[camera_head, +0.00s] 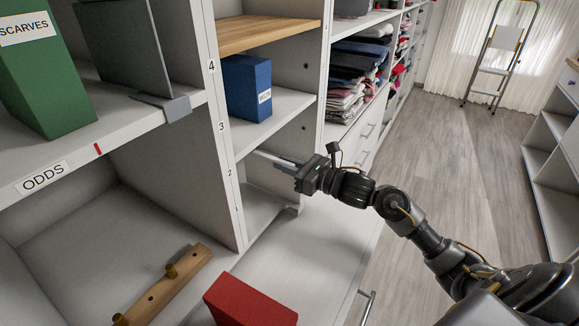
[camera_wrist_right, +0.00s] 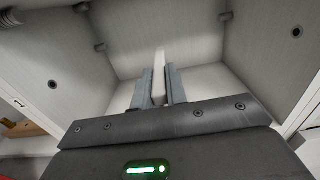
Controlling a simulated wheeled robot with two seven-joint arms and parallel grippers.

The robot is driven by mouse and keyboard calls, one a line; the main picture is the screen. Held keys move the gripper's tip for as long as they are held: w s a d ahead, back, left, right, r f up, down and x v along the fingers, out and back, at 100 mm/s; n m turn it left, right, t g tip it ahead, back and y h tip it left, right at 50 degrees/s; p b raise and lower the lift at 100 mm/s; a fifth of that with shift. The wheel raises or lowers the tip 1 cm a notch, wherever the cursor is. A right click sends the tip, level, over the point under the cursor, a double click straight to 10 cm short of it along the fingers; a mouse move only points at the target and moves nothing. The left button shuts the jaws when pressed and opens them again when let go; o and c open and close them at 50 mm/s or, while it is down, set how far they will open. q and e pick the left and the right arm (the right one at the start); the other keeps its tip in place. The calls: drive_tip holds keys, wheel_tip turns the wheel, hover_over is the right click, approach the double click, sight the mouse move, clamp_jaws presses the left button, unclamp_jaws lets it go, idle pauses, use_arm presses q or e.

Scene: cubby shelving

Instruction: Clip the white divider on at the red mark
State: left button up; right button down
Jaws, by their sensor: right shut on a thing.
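The white divider (camera_head: 262,207) is a pale panel in the cubby below the blue box; its outline blends with the white cubby walls. My right gripper (camera_head: 280,162) reaches into that cubby, shut on the divider. In the right wrist view the divider's thin white edge (camera_wrist_right: 159,72) stands between the two fingers (camera_wrist_right: 159,98). The red mark (camera_head: 98,149) is on the front edge of the upper left shelf, right of the ODDS label (camera_head: 43,177). My left gripper is not in view.
A grey divider (camera_head: 122,45) is clipped on the same shelf right of the mark; a green SCARVES box (camera_head: 45,75) stands left. An upright (camera_head: 214,120) separates the bays. A blue box (camera_head: 247,87), red box (camera_head: 248,302) and wooden peg rail (camera_head: 170,287) are nearby.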

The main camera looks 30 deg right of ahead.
sight(254, 153)
drive_tip(key=shift+b, duration=1)
idle(1.5)
drive_tip(key=shift+b+x, duration=0.9)
drive_tip(key=shift+x, duration=1.5)
drive_tip(key=c, duration=1.3)
unclamp_jaws()
drive_tip(key=shift+s, duration=0.1)
drive_tip(key=b+v, duration=0.1)
drive_tip(key=v, duration=0.9)
drive_tip(key=shift+s+d, duration=0.25)
drive_tip(key=shift+s, duration=0.05)
